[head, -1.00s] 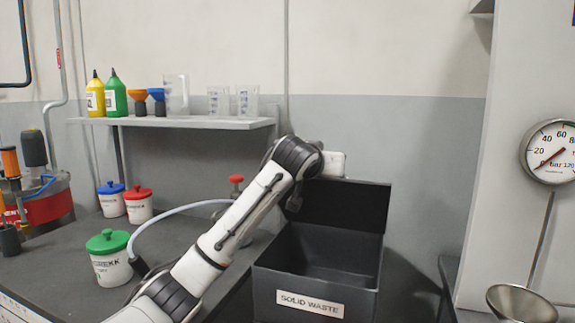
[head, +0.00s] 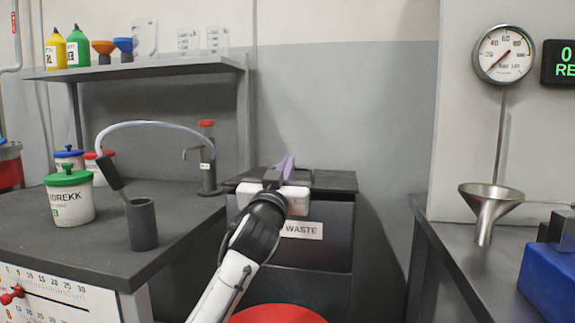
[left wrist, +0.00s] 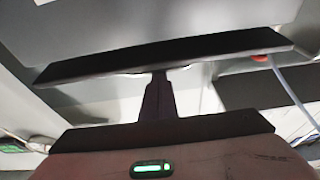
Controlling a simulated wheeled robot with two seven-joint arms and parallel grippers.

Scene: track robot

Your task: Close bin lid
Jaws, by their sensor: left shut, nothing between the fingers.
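The black solid waste bin (head: 325,256) stands between the two counters, its white label partly covered by my left arm. Its dark lid (head: 335,181) lies about flat across the top in the head view; I cannot tell whether a small gap is left. My left gripper (head: 280,172) is shut and empty, at the lid, over its middle in the picture. Contact is unclear. In the left wrist view the shut fingers (left wrist: 158,98) point towards a wide dark bar, which I cannot identify for sure. My right gripper is out of view.
The left counter (head: 110,245) carries lidded pots, a dark cup (head: 142,224) and a tap with a red top (head: 207,150). A shelf (head: 140,68) hangs above. A red round thing (head: 277,314) shows at the bottom.

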